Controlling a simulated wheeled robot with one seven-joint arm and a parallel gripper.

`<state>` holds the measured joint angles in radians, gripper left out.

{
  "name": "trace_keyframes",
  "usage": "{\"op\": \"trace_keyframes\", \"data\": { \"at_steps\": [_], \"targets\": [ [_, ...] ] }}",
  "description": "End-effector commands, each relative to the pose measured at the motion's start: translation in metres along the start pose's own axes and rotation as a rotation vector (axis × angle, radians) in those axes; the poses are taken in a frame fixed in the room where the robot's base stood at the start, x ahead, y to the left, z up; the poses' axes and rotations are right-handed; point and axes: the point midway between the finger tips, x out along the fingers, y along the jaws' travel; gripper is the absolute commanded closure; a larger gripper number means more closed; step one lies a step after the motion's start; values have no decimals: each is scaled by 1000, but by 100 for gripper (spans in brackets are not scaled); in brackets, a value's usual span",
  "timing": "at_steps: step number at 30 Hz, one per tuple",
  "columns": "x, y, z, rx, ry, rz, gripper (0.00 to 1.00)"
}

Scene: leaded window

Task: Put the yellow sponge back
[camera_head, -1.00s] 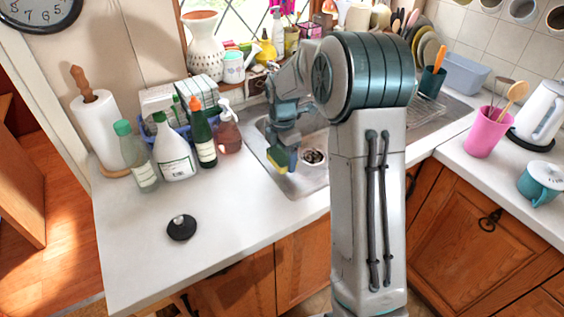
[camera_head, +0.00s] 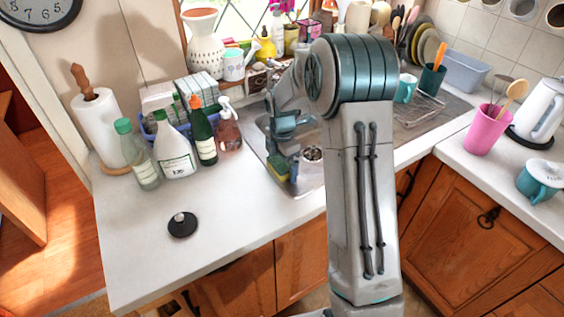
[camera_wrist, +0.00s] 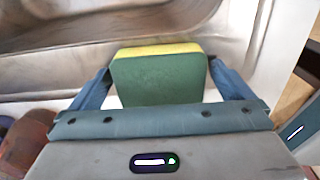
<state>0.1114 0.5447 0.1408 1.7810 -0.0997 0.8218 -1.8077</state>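The yellow sponge (camera_wrist: 160,78) has a green scouring side that faces the wrist camera, with its yellow layer along the far edge. It sits between the two blue fingers of my gripper (camera_wrist: 160,70), which is shut on it. In the head view the sponge (camera_head: 277,172) shows small, yellow and dark, under my gripper (camera_head: 282,168), over the left part of the metal sink (camera_head: 258,140). My arm hides part of the sink. In the wrist view the basin (camera_wrist: 50,60) lies beyond the sponge. I cannot tell whether the sponge touches the sink.
Left of the sink stand a pink soap bottle (camera_head: 228,128), a green bottle (camera_head: 203,135), a white bottle (camera_head: 175,155) and a blue caddy (camera_head: 150,128). A black stopper (camera_head: 182,225) lies on the clear front-left counter (camera_head: 240,215). A drying rack (camera_head: 420,108) is at the right.

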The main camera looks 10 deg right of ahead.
Motion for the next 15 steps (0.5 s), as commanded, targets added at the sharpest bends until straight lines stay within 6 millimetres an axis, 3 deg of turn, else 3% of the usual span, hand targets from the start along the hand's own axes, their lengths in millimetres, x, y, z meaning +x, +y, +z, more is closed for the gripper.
{"op": "trace_keyframes", "data": {
  "at_steps": [5, 15],
  "targets": [
    [-9, 1, 0, 1, -1, 3, 0],
    [-79, 1, 1, 1, -2, 6, 0]
  ]
}}
